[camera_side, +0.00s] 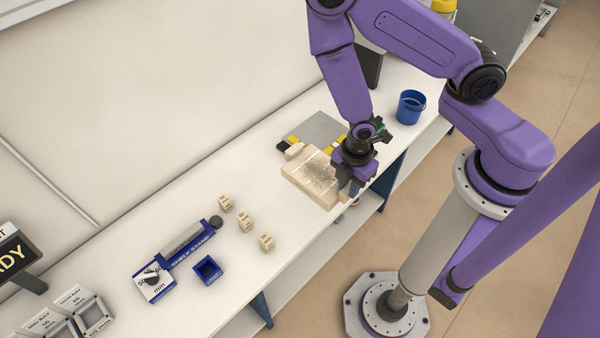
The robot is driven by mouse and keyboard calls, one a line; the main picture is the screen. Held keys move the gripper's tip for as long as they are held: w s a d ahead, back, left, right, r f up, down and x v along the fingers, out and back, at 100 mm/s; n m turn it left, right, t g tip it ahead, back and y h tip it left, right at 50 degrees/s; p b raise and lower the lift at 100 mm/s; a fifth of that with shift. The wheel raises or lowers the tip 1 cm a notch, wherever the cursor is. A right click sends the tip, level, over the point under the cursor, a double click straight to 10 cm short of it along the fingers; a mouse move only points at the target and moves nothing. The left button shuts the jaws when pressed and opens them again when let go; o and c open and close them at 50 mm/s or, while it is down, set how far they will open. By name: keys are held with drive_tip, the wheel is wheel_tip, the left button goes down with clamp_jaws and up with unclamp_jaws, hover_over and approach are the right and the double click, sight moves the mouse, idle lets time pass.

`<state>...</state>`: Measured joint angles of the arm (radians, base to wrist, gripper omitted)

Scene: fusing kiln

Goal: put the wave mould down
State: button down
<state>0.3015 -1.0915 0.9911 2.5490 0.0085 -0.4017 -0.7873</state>
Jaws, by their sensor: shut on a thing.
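The jaws partly hide that end. I cannot tell whether the block's underside touches the bench or hangs just above it.
A grey plate (318,128) with yellow-and-black pieces lies behind the block. A blue bucket (410,107) stands to the right.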

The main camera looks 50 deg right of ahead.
sight(317, 181)
drive_tip(key=shift+w+a+f, duration=0.15)
drive_tip(key=shift+w+f, duration=0.05)
drive_tip(key=shift+w, duration=0.3)
drive_tip(key=shift+w+a+f, duration=0.15)
drive_tip(key=shift+w+f, duration=0.05)
drive_tip(key=shift+w, duration=0.25)
drive_tip(key=w+f, duration=0.1)
drive_tip(key=w, duration=0.1)
drive_tip(key=w+a+f, duration=0.1)
drive_tip(key=w, duration=0.1)
drive_tip(key=w+a, duration=0.1)
drive_tip(key=w, duration=0.1)
drive_tip(key=shift+f, duration=0.4)
drive_tip(key=shift+w+a+f, duration=0.3)
drive_tip(key=shift+w+f, duration=0.55)
drive_tip(key=shift+f, duration=0.7)
drive_tip(key=shift+w+a+f, duration=0.25)
drive_tip(key=shift+w+f, duration=0.55)
drive_tip(key=shift+f, duration=0.7)
drive_tip(key=shift+w+a+f, duration=0.3)
drive_tip(key=shift+w+f, duration=0.55)
drive_tip(key=shift+f, duration=0.7)
drive_tip(key=c, duration=0.9)
unclamp_jaws()
drive_tip(key=shift+f, duration=0.1)
drive_tip(key=shift+c, duration=0.2)
drive_tip(key=shift+r, duration=6.1)
